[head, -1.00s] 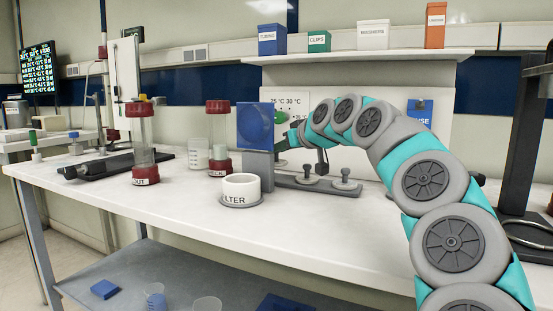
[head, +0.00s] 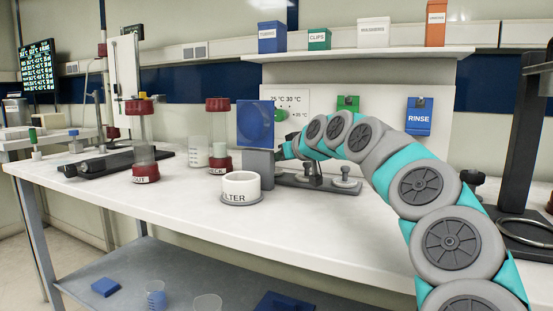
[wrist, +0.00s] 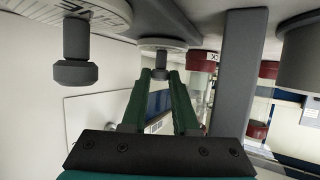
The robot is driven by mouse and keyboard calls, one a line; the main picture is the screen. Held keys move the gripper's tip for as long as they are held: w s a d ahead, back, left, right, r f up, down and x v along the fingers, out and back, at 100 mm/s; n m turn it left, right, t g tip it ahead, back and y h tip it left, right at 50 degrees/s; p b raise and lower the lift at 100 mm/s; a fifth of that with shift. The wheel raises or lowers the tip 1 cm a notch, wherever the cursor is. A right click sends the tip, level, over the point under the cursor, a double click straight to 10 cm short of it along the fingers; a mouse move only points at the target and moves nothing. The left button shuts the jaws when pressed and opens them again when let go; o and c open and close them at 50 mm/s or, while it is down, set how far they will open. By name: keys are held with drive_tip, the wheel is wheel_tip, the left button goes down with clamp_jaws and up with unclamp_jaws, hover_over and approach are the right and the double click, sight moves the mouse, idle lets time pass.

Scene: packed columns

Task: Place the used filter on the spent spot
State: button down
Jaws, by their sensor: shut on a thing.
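In the wrist view, which looks upside down, my gripper (wrist: 161,76) has its green fingers closed at the dark knob of a pale round disc (wrist: 162,44). I cannot tell whether this disc is the used filter. A second knobbed disc (wrist: 95,14), with partly readable lettering, is beside it to the left. In the head view, the gripper's tips are hidden behind a grey post with a blue panel (head: 256,124). A white cup labelled FILTER (head: 240,197) stands on a grey round base in front of the post. No label for the spent spot is readable.
A knobbed grey fitting (head: 345,178) stands right of my gripper. Two red-capped columns (head: 143,172) (head: 218,165) and a small beaker (head: 198,155) stand left of the post. The white bench (head: 330,230) is clear in front.

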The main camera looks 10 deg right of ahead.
drive_tip(key=shift+f, duration=0.1)
drive_tip(key=c, duration=1)
unclamp_jaws()
drive_tip(key=shift+o, duration=0.2)
drive_tip(key=v, duration=1.2)
drive_tip(key=shift+b, duration=0.45)
